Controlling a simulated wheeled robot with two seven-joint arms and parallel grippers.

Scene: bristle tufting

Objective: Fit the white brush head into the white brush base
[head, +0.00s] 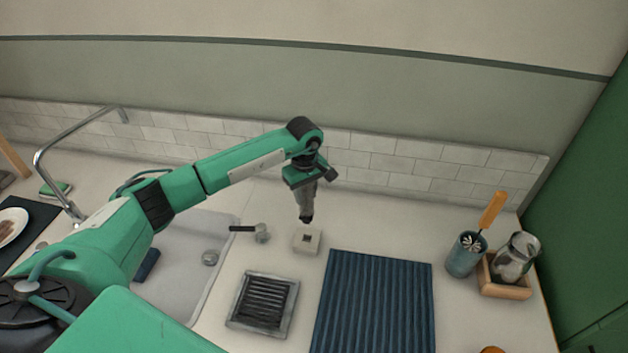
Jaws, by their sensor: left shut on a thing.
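The white brush base (307,241) is a small pale block with a dark square opening on top, sitting on the counter right of the sink. My left gripper (306,216) points down just above and behind the base in the picture, apart from it as far as I can tell. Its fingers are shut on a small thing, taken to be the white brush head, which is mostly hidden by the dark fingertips. No brush head shows elsewhere on the counter. My right gripper is out of view.
A dark-handled tool (243,229) lies left of the base. A grey framed rack (230,318) and a ribbed blue mat (372,300) lie in front. A blue cup (464,258) and a glass jar (515,258) stand at right. The counter behind the mat is clear.

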